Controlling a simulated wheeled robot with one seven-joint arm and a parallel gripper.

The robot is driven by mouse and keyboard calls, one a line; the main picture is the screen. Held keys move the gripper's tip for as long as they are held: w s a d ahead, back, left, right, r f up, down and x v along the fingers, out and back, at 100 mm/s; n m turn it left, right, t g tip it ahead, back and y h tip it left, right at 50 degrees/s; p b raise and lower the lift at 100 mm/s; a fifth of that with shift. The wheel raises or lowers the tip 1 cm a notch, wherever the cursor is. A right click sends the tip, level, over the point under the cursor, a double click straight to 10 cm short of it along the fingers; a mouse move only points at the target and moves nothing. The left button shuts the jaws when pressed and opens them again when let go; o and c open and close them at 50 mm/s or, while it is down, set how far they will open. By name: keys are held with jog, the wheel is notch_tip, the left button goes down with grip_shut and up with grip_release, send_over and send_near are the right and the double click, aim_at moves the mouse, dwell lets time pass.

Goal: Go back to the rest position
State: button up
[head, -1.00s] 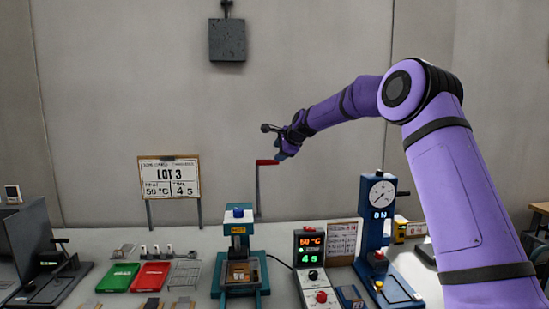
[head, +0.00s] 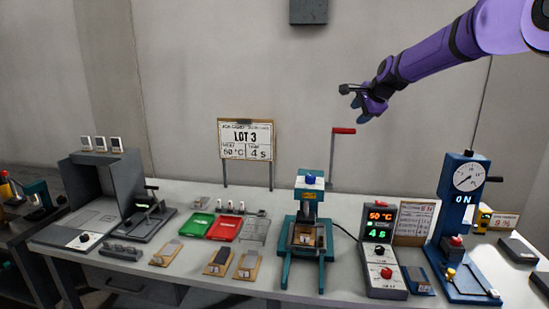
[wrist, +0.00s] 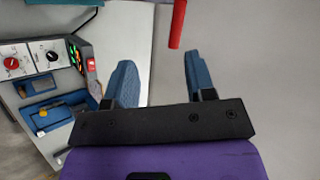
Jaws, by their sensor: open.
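My gripper (head: 357,101) hangs in the air above the bench, at the end of my purple arm, left of the arm in the head view. In the wrist view its two blue fingers (wrist: 158,82) stand apart with nothing between them. The red handle (head: 344,131) of a tall crank lever is just below and left of my gripper in the head view. In the wrist view the red handle (wrist: 177,22) shows beyond the fingertips, apart from them. The teal press (head: 310,215) stands below the lever.
The bench (head: 190,275) holds a green tray (head: 195,224), a red tray (head: 224,228), a controller reading 50 °C and 45 (head: 380,235) and a blue gauge stand (head: 462,225). A LOT 3 sign (head: 246,140) stands behind. The air above the bench's left side is free.

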jog(key=s+a+r+n+g+h, duration=0.15)
jog(key=s+n, duration=0.25)
jog(key=s, duration=1)
jog(key=s+a+r+n+g+h, duration=0.1)
jog(key=s+r+n, duration=0.25)
jog(key=s, duration=1.05)
jog(key=s+d+f+n, duration=0.1)
jog(key=s+f+n, duration=0.1)
jog(key=s, duration=0.6)
jog(key=s+d+f+n+g, duration=0.1)
jog(key=s+f+n, duration=0.2)
jog(key=s, duration=0.6)
jog(key=s+d+f+n, duration=0.1)
jog(key=s+f, duration=0.3)
jog(key=s, duration=0.5)
jog(key=shift+s+d+f+n, duration=0.2)
jog(key=shift+f+n, duration=0.15)
jog(key=shift+n, duration=0.5)
